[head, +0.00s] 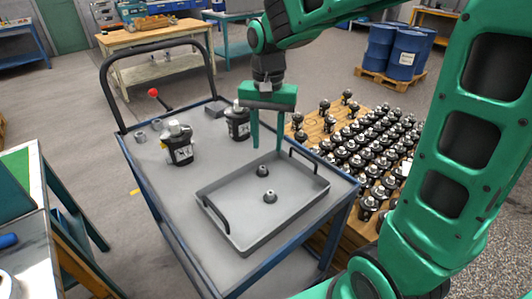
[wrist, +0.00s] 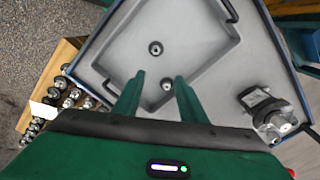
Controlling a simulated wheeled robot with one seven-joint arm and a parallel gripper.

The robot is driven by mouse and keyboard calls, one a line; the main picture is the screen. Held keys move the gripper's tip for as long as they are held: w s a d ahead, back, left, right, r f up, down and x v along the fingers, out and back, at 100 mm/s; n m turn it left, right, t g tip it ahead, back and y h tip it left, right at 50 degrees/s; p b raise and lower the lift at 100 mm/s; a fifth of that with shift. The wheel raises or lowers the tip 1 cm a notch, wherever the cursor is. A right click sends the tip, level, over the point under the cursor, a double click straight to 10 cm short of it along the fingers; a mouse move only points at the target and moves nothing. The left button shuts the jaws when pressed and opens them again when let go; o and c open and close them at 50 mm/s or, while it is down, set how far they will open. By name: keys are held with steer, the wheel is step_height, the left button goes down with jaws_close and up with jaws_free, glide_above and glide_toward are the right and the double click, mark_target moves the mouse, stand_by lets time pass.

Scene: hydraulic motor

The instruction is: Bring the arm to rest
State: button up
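My gripper (head: 267,135) is green and hangs pointing down above the far edge of a grey tray. The wrist view shows its two fingers (wrist: 157,85) apart with nothing between them, so it is open and empty. The arm reaches in from the upper right in the head view. The grey tray (head: 225,225) lies on a cart and holds two small metal parts (head: 270,196), apart from each other.
Many motors stand on a wooden pallet (head: 310,130) to the right. Blue barrels (head: 405,55) stand behind.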

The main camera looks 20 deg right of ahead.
steer(key=shift+r, duration=1.55)
steer(key=s+d+f, duration=0.2)
steer(key=s+d, duration=0.6)
steer(key=s, duration=0.3)
steer(key=s+d+f, duration=0.3)
steer(key=s+d, duration=0.6)
steer(key=s, duration=0.3)
steer(key=shift+s+d+n, duration=0.2)
steer(key=shift+s+n, duration=0.05)
steer(key=shift+n, duration=0.05)
steer(key=shift+w+f, duration=0.3)
steer(key=shift+w, duration=0.35)
